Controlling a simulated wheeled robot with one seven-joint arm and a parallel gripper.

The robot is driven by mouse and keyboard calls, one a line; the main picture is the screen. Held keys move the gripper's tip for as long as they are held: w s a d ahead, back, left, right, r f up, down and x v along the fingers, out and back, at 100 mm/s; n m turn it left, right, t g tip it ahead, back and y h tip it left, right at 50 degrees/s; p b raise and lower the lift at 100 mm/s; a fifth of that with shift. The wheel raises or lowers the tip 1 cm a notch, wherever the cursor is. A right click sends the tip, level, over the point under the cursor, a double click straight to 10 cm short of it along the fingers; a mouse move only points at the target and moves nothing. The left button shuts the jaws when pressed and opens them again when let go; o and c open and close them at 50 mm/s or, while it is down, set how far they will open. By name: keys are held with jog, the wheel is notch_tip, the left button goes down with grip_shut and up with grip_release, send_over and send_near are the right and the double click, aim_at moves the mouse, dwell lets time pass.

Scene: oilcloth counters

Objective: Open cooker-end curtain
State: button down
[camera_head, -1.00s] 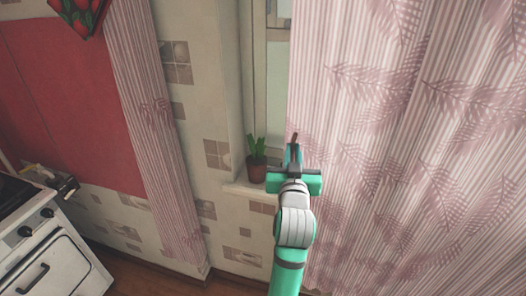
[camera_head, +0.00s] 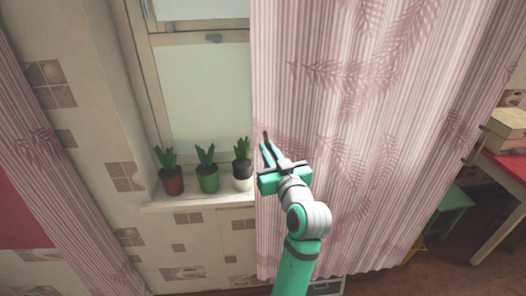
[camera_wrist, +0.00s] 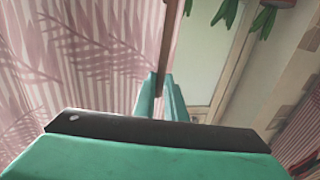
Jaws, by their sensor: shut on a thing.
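A wide pink striped curtain with a leaf pattern (camera_head: 375,130) covers the right part of the window. My gripper (camera_head: 268,150) is at its left edge, shut on a thin dark brown rod (camera_head: 265,138). In the wrist view the rod (camera_wrist: 171,35) runs up from between my fingertips (camera_wrist: 164,88), beside the curtain (camera_wrist: 85,60). Where the rod joins the curtain is not clear.
Three potted plants stand on the sill (camera_head: 190,200): a brown pot (camera_head: 172,186), a green pot (camera_head: 208,183) and a black-and-white pot (camera_head: 242,182), the last close to my gripper. A red table (camera_head: 505,163) with a box and a green stool (camera_head: 452,207) stand at the right.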

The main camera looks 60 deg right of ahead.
jog(key=shift+f, duration=0.15)
jog(key=c, duration=1.8)
grip_release()
jog(key=shift+s, duration=0.1)
jog(key=v, duration=1)
jog(key=shift+s+a, duration=0.2)
jog(key=shift+a, duration=0.05)
